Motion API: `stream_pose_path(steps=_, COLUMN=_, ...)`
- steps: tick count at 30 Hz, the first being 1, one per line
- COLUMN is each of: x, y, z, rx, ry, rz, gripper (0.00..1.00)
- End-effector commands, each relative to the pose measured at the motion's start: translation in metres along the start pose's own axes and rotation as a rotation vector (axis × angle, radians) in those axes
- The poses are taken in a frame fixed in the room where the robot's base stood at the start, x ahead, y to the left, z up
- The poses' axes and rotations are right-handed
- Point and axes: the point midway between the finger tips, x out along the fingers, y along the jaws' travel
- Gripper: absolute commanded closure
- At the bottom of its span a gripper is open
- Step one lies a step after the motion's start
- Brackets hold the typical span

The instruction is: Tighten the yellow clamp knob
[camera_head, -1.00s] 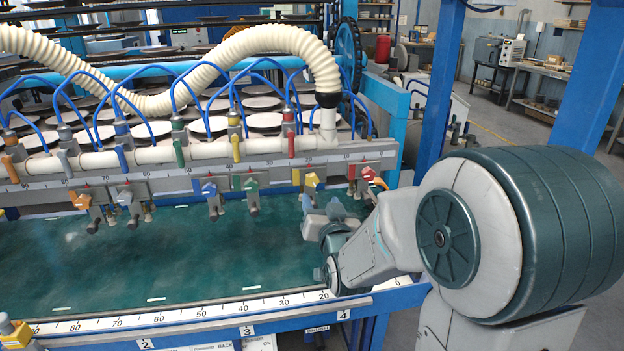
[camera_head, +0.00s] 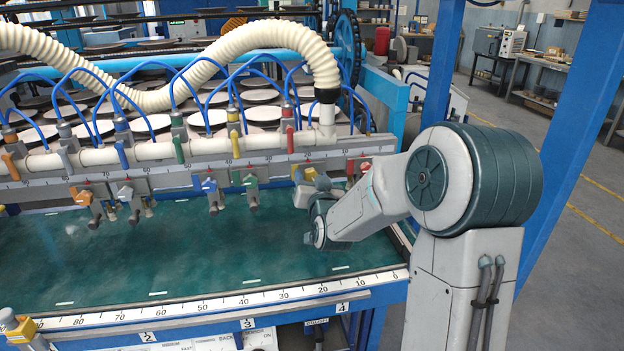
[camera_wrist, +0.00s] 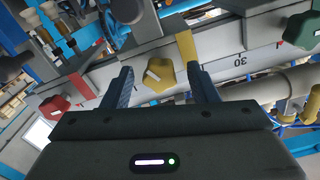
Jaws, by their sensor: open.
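My gripper (camera_wrist: 160,69) is open. Its two blue-grey fingers stand to the left and right of the knob, with a visible gap on each side. I cannot tell how deep the fingertips reach. In the head view the yellow knob (camera_head: 310,173) shows only partly behind my gripper (camera_head: 306,190) and wrist.
In the wrist view a red knob (camera_wrist: 56,104) is left of the yellow one and a green knob (camera_wrist: 302,109) is right. White hose and blue tubes run above the rail (camera_head: 160,180) in the head view. The green bed (camera_head: 180,250) below is clear.

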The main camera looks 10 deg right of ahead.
Motion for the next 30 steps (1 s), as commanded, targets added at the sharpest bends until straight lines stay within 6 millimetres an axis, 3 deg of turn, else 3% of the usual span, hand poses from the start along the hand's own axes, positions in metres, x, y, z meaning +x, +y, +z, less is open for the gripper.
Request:
stream_pose_path(steps=2, x=-0.0001, y=0.0, z=-0.0001, rx=0.0, ry=0.0, rz=0.0, gripper=0.52)
stream_pose_path(steps=6, x=-0.0002, y=0.0, z=-0.0002, rx=0.0, ry=0.0, rz=0.0, gripper=0.91)
stream_pose_path(steps=20, x=-0.0004, y=0.0007, z=0.0018, rx=0.076, ry=0.003, rz=0.0, gripper=0.91)
stream_pose_path(steps=30, x=-0.0004, y=0.0013, z=0.0038, rx=0.343, ry=0.005, rz=-0.001, gripper=0.91)
